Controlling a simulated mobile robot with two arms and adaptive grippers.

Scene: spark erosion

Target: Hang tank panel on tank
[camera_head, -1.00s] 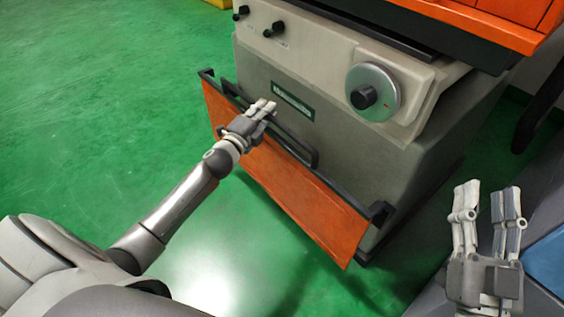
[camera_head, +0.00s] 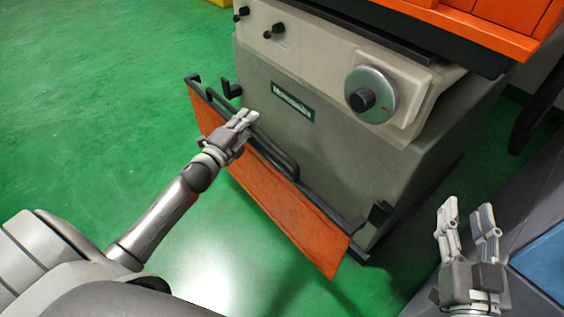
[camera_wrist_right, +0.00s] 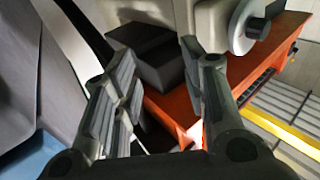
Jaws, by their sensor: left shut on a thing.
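The tank panel (camera_head: 285,206) is a flat orange sheet with a black top rail and a black bar handle (camera_head: 278,155). It hangs tilted in front of the grey machine body, apart from two black brackets, one at the left (camera_head: 232,90) and one at the right (camera_head: 380,213). My left gripper (camera_head: 246,117) is shut on the panel's handle near its left end. The orange tank (camera_head: 478,35) is at the top right, partly cut off; orange surfaces also show in the right wrist view (camera_wrist_right: 172,108). My right gripper (camera_head: 469,212) is open and empty at the right.
The grey machine (camera_head: 330,130) has a round dial (camera_head: 370,94) and two black knobs on its front. A grey and blue unit (camera_head: 540,262) stands at the right, close to my right gripper. Green floor (camera_head: 100,110) at the left is clear.

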